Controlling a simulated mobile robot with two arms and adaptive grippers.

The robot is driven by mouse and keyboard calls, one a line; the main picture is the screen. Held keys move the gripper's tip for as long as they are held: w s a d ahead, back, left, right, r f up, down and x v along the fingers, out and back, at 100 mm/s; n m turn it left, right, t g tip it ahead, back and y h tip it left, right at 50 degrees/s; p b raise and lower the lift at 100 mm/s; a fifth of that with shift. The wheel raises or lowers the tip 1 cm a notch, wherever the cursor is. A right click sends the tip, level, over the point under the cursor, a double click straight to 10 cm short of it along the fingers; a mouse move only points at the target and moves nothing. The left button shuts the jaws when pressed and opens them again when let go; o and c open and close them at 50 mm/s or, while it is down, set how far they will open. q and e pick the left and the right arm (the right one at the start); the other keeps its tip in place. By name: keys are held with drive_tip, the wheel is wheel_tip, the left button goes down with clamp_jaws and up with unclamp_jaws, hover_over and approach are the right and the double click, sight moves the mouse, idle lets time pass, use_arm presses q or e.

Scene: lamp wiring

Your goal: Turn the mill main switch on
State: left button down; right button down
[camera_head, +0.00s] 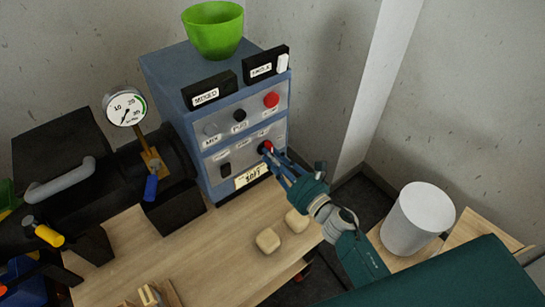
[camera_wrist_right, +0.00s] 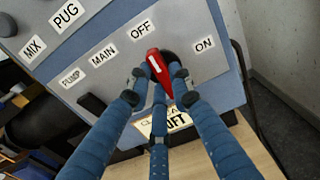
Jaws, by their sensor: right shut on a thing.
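The main switch is a red knob on the lower row of the blue control box (camera_head: 163,75). In the head view the red switch (camera_head: 268,145) shows at the tip of my right gripper (camera_head: 272,155). In the right wrist view the red switch (camera_wrist_right: 157,66) sits between the blue fingers of my right gripper (camera_wrist_right: 158,78), which is shut on it. The white mark on the knob points up and slightly left, towards the OFF label (camera_wrist_right: 141,30). The ON label (camera_wrist_right: 204,44) is to its right. My left gripper is not in view.
A green bowl (camera_head: 214,32) and two black label tags stand on the box. A red button (camera_head: 271,99) is above the switch. A black mill with a pressure gauge (camera_head: 125,107) stands left. Pale blocks (camera_head: 268,240) lie on the wooden table (camera_head: 215,255). A white cylinder (camera_head: 417,220) stands right.

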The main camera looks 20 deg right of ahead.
drive_tip(key=shift+w+d+r+m+p, duration=0.15)
drive_tip(key=shift+m+p, duration=0.3)
drive_tip(key=shift+m, duration=3.9)
drive_tip(key=shift+s+d+r+m+p, duration=0.15)
drive_tip(key=shift+m+p, duration=0.3)
drive_tip(key=shift+m, duration=3.9)
drive_tip(key=shift+w+f, duration=0.1)
drive_tip(key=c, duration=1.5)
unclamp_jaws()
drive_tip(key=shift+c, duration=0.2)
